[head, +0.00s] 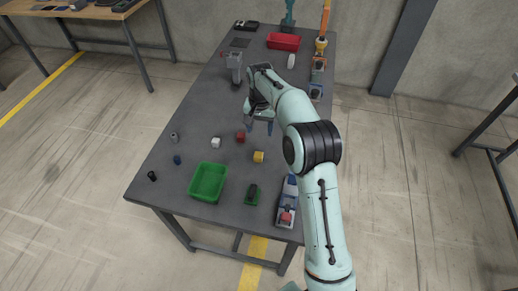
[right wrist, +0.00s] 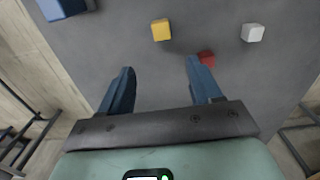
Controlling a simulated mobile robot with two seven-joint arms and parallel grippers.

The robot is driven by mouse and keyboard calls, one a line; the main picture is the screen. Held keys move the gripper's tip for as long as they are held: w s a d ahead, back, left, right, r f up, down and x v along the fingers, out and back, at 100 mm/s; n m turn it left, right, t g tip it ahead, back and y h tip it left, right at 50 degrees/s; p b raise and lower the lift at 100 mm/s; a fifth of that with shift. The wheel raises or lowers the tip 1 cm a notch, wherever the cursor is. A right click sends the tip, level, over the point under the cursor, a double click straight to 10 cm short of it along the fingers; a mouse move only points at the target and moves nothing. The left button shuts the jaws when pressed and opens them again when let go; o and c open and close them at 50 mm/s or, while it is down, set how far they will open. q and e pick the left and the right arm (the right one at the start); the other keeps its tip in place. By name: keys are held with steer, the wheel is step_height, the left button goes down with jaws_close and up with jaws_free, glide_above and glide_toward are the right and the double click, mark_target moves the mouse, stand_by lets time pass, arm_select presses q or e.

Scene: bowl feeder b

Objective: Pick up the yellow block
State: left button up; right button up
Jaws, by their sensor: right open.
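The yellow block (head: 258,156) is a small cube lying on the grey table, right of the red block (head: 240,136) and nearer the front. It also shows in the right wrist view (right wrist: 161,30), beyond the fingertips and roughly between their lines, apart from them. My right gripper (head: 260,124) hangs above the table, farther back than the yellow block. In the right wrist view my right gripper (right wrist: 159,70) is open, with two blue fingers spread and nothing between them. My left gripper does not show in either view.
The white block (head: 215,142) stands left of the red block. A green bin (head: 208,182), a small green tray (head: 252,194) and a blue-grey device (head: 287,203) are near the front edge. A red bin (head: 283,41) is at the back. Small dark cylinders lie at left.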

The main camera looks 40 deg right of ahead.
glide_above(259, 155)
steer(key=f, duration=0.4)
steer(key=f+b, duration=0.1)
steer(key=f, duration=0.2)
steer(key=shift+d, duration=0.25)
steer(key=shift+w+a+f, duration=0.1)
steer(key=shift+a+f, duration=0.05)
steer(key=shift+f, duration=1.35)
steer(key=shift+a+f, duration=0.15)
steer(key=shift+f, duration=1.35)
steer(key=c, duration=1.1)
